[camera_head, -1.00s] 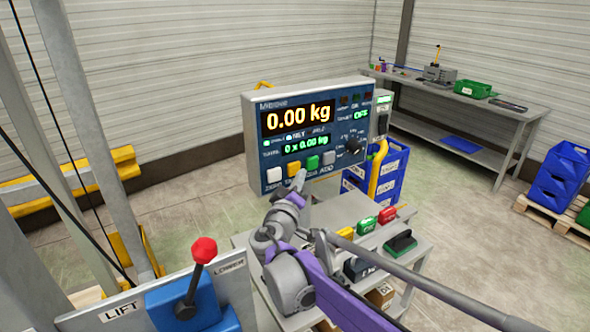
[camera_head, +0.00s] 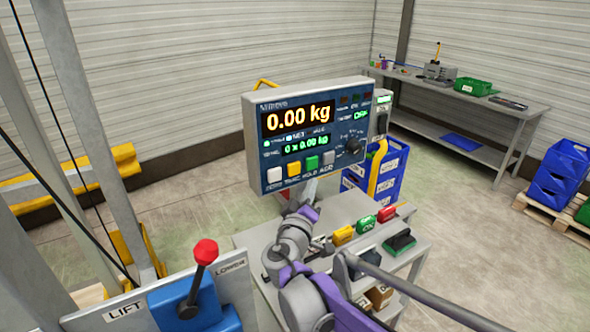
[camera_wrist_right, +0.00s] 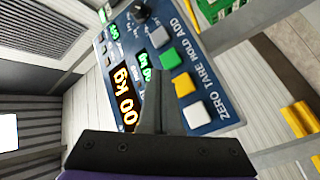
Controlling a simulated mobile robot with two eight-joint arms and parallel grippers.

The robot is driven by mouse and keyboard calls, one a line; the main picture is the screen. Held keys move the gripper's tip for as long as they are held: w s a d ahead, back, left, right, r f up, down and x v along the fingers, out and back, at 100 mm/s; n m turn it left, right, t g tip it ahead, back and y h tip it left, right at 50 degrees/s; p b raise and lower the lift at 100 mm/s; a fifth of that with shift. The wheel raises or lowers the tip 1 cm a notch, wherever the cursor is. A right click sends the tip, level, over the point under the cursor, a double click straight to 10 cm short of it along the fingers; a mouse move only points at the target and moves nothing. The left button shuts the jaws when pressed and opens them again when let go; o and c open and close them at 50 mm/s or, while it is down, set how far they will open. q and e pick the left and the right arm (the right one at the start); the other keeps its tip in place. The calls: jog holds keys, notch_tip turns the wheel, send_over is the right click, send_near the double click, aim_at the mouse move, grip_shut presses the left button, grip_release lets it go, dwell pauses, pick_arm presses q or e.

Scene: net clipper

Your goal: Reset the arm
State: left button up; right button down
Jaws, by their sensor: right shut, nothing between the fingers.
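My right arm comes in from the lower right in the head view, grey and purple. Its gripper (camera_head: 309,189) is just below the lower edge of the weighing panel (camera_head: 262,172), clear of the buttons in that view. In the right wrist view the dark fingers (camera_wrist_right: 159,80) are together and empty, with the panel (camera_wrist_right: 205,60) behind them. The panel shows 0.00 kg and a row of white, yellow, green and grey buttons. Whether the fingertips touch anything is hard to see. My left gripper is not in view.
A red-knobbed lift lever (camera_head: 205,252) stands at lower left. A workbench (camera_head: 470,105) and blue crates (camera_head: 558,175) are farther back.

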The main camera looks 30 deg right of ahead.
dwell(0.6)
jog(key=s+f+m+g+y, duration=0.2)
jog(key=s+f+g+y, duration=0.3)
jog(key=s+f, duration=0.8)
jog(key=s+a+f+g+y, duration=0.3)
jog(key=s+a+f+y, duration=0.4)
jog(key=s+a+f, duration=0.4)
jog(key=s+a, duration=0.1)
jog(key=a, duration=0.2)
jog(key=shift+s+f+g, duration=0.25)
jog(key=shift+s+g, duration=0.05)
